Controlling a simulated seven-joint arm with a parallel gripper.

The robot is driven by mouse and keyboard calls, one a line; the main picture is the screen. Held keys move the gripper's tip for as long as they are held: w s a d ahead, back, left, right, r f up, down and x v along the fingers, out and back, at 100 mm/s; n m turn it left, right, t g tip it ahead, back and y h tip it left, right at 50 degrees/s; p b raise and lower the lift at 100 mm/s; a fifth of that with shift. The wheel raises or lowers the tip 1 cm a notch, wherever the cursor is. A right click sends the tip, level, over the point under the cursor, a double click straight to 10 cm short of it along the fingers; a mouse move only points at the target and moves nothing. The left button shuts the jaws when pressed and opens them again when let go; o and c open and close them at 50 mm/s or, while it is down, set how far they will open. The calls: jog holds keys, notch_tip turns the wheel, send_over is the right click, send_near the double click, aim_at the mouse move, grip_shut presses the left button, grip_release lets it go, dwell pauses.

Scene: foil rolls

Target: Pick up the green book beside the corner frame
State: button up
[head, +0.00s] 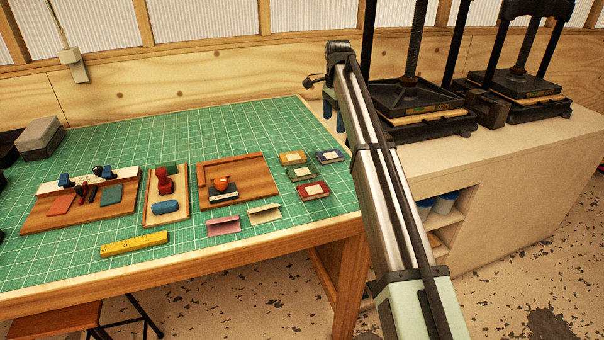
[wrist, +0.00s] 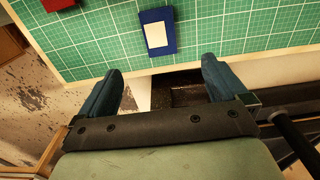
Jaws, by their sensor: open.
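The green book (head: 302,173) lies flat on the green cutting mat, with a pale label on its cover. It is just right of the wooden corner frame (head: 262,188), apart from it. A yellow-orange book (head: 293,157) lies behind it, a red book (head: 313,191) in front, and a blue book (head: 330,157) at its back right. My gripper (head: 334,112) is open and empty above the mat's right edge, right of and behind the books. In the wrist view my gripper's (wrist: 162,70) blue fingers are spread, with the blue book (wrist: 157,32) beyond them. The green book is not in the wrist view.
Two folded cards, pink (head: 224,226) and cream (head: 265,214), stand in front of the corner frame. A narrow tray (head: 153,205) and a wooden board (head: 70,214) are further left. Black presses (head: 410,100) stand on the right counter. The back of the mat is clear.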

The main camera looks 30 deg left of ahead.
jog(key=s+a+r, duration=0.1)
jog(key=s+a, duration=0.2)
jog(key=s, duration=0.2)
jog(key=n, duration=0.1)
send_over(303, 171)
jog(key=w+d, duration=0.2)
jog(key=s+d+n+t+y, duration=0.2)
jog(key=s+d+n, duration=0.1)
jog(key=s+n, duration=0.3)
jog(key=w+a+f+n, duration=0.1)
jog(key=f+n, duration=0.2)
jog(key=f, duration=0.1)
jog(key=w+a+f+n+y, duration=0.1)
jog(key=a+f+n, duration=0.1)
jog(key=f+n, duration=0.2)
jog(key=w+a+f+n+t, duration=0.1)
jog(key=f+n, duration=0.3)
jog(key=f, duration=0.1)
jog(key=shift+w+a+f, duration=0.1)
jog(key=shift+w+a, duration=0.1)
jog(key=shift+a, duration=0.15)
jog(key=shift+c, duration=0.3)
jog(key=c, duration=0.7)
